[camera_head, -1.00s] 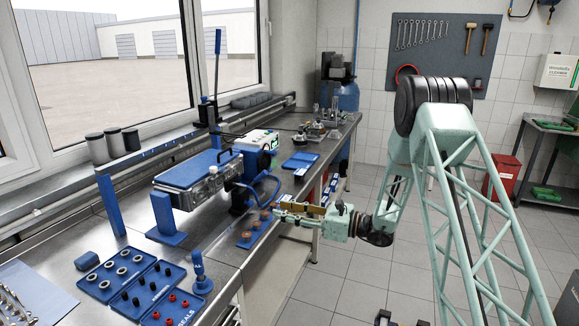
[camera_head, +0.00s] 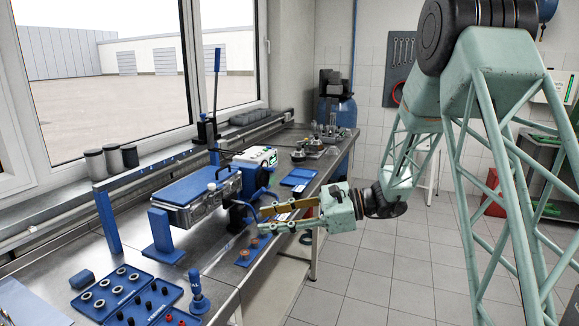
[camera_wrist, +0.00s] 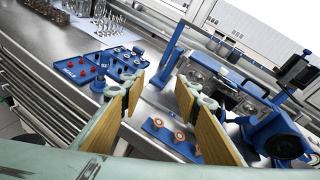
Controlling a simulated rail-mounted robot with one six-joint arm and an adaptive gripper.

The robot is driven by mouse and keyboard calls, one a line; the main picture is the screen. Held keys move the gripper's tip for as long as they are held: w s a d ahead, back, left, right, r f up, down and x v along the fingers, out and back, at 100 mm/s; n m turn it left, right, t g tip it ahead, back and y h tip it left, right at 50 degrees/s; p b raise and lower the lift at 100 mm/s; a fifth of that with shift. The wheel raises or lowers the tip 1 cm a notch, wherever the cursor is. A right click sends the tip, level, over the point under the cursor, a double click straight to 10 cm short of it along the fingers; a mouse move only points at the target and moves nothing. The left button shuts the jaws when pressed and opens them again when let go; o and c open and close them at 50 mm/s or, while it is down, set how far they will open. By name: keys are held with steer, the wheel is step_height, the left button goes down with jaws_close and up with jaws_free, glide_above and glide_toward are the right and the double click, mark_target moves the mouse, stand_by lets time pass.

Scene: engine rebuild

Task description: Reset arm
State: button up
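My gripper (camera_head: 262,220) is at the end of my pale green arm, in the middle of the head view. It is in the air near the front edge of the workbench (camera_head: 215,262), to the right of the engine on its blue stand (camera_head: 195,187). In the wrist view, the two tan-padded fingers of my gripper (camera_wrist: 157,100) stand well apart, and nothing is between them. The bench and a blue plate with orange rings (camera_wrist: 172,137) show beyond the fingers.
Blue trays with grey rings (camera_head: 113,287) and red seals (camera_head: 176,318) lie at the bench's near end. A blue-handled tool (camera_head: 198,293) stands beside them. A blue lever press (camera_head: 216,90) rises behind the engine. Open tiled floor (camera_head: 370,270) lies right of the bench.

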steer(key=s+d+r+n+g+h, duration=0.1)
steer(key=s+d+r+n+h, duration=0.15)
steer(key=s, duration=0.65)
steer(key=s+d+r+n+g+h, duration=0.1)
steer(key=s+r+n+h, duration=0.2)
steer(key=s, duration=0.5)
steer(key=s+d+r+n+g+h, duration=0.1)
steer(key=s+d+r+n, duration=0.2)
steer(key=s, duration=0.6)
steer(key=s+d+r+n+t+h, duration=0.3)
steer(key=s+d+n+t+h, duration=0.2)
steer(key=s+d, duration=1.5)
steer(key=s+n+h, duration=0.2)
steer(key=h, duration=0.1)
steer(key=shift+s+t+h, duration=0.25)
steer(key=shift+t+h, duration=0.05)
steer(key=shift+h, duration=0.05)
